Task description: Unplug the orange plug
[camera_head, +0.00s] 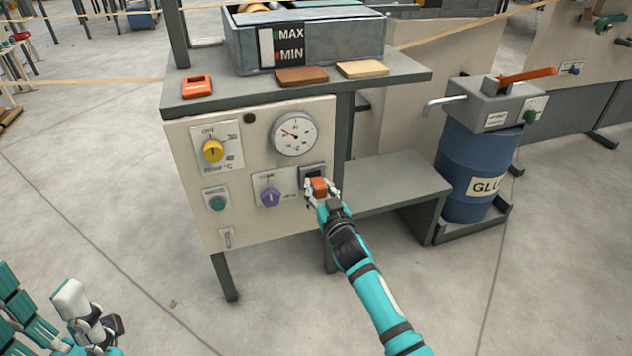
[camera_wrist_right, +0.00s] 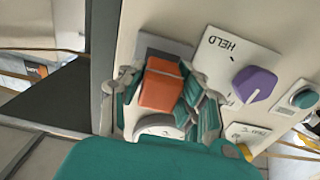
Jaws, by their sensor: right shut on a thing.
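The orange plug (camera_head: 320,187) is at the dark square socket (camera_head: 312,172) in the lower right of the beige control panel. My right gripper (camera_head: 321,190) is shut on the plug, with a finger on each side of it. In the right wrist view the orange plug (camera_wrist_right: 161,84) sits between the fingers, in front of the grey socket plate (camera_wrist_right: 163,49). I cannot tell how deep the plug is in the socket. My left gripper (camera_head: 90,312) is at the lower left, away from the panel; its fingers are too unclear to read.
A purple knob (camera_head: 271,197) is just left of the socket; a yellow knob (camera_head: 213,151), a gauge (camera_head: 294,134) and a teal button (camera_head: 217,202) are also on the panel. A grey shelf (camera_head: 392,180) and blue glue barrel (camera_head: 478,165) stand to the right. The floor in front is clear.

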